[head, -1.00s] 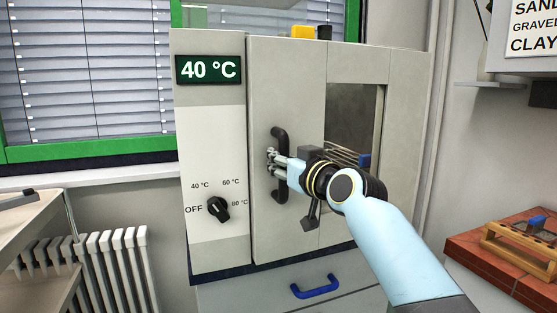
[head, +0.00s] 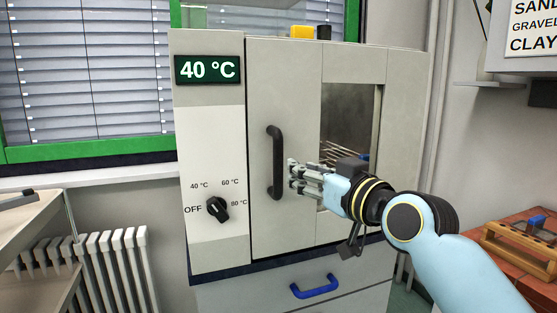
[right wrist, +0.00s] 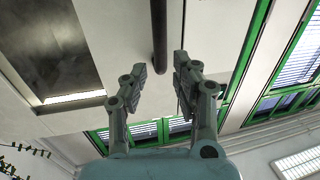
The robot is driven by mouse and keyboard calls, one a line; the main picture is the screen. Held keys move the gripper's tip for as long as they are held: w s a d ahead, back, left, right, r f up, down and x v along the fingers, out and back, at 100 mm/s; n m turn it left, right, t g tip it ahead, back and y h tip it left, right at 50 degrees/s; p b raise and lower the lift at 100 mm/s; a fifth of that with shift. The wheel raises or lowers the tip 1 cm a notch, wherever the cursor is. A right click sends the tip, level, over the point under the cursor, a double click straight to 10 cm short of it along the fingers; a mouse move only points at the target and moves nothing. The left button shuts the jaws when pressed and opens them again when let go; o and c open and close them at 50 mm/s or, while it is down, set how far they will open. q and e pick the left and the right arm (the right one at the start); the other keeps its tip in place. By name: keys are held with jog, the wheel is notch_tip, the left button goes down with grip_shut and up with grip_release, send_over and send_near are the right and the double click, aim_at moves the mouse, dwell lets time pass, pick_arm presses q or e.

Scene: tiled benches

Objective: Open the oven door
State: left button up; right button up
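The oven (head: 410,100) has a light door panel (head: 300,80) with a dark upright handle (head: 276,162). Right of this panel, a dark chamber (head: 348,110) shows, with thin rack rods inside; whether glass covers it I cannot tell. My right gripper (head: 292,176) is open and empty, just right of the handle and apart from it. In the right wrist view the handle (right wrist: 159,35) lies beyond the spread fingertips (right wrist: 160,72). My left gripper is out of view.
The oven's display (head: 207,69) reads 40 °C, above a black knob (head: 216,209). A drawer with a blue handle (head: 315,287) is below. A brick-coloured bench (head: 480,262) with a wooden rack (head: 520,245) stands at right, a radiator (head: 115,265) at left.

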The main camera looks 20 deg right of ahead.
jog(key=shift+v, duration=1.15)
jog(key=shift+f, duration=0.15)
